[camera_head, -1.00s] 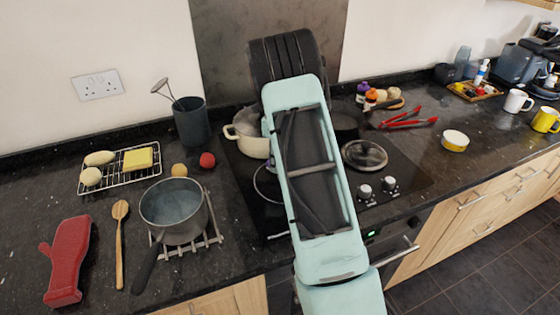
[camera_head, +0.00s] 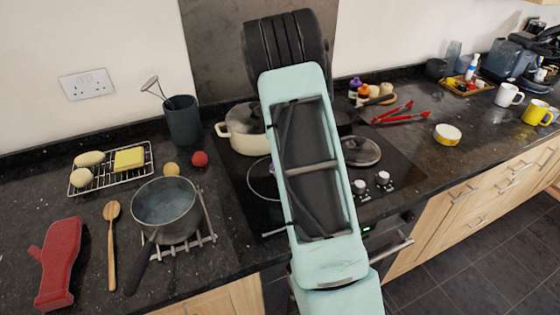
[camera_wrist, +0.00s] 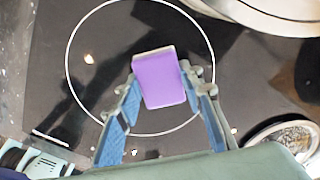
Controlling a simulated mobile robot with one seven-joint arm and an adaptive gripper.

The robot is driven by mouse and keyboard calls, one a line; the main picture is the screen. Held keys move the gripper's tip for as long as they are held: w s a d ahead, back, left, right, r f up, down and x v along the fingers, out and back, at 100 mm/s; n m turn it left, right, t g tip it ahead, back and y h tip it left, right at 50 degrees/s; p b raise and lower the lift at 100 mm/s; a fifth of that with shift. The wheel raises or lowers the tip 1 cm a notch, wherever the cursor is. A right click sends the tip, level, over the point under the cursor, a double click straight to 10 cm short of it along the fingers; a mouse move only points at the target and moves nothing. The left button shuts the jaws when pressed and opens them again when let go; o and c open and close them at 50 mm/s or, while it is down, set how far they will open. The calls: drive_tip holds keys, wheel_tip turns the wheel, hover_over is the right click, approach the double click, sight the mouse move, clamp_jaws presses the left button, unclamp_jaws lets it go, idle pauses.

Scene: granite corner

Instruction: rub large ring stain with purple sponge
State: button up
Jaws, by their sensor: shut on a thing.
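The purple sponge (camera_wrist: 160,82) is a small block with a pale edge at its far end. My gripper (camera_wrist: 160,76) is shut on it, one blue finger on each side, over the black hob. A large thin white ring (camera_wrist: 69,58) lies on the hob, and the sponge is inside its outline in the wrist view. I cannot tell whether this ring is the stain or a hob marking. In the head view part of the ring (camera_head: 250,184) shows left of my arm, which hides the gripper. Whether the sponge touches the glass is unclear.
A cream pot (camera_head: 238,132) stands behind the ring. A lid (camera_head: 361,151) and knobs (camera_head: 358,187) are to the right on the hob. A grey saucepan (camera_head: 167,209) stands left on a trivet, beside a wooden spoon (camera_head: 112,240) and a red mitt (camera_head: 60,262).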

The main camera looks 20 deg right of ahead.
drive_tip(key=shift+s+f, duration=0.1)
drive_tip(key=shift+s, duration=2.15)
drive_tip(key=shift+w+r+p, duration=0.15)
drive_tip(key=shift+r+p, duration=1.85)
drive_tip(key=shift+r, duration=1.15)
drive_tip(key=shift+r, duration=0.1)
drive_tip(key=shift+r+p, duration=1.25)
drive_tip(key=shift+r, duration=0.15)
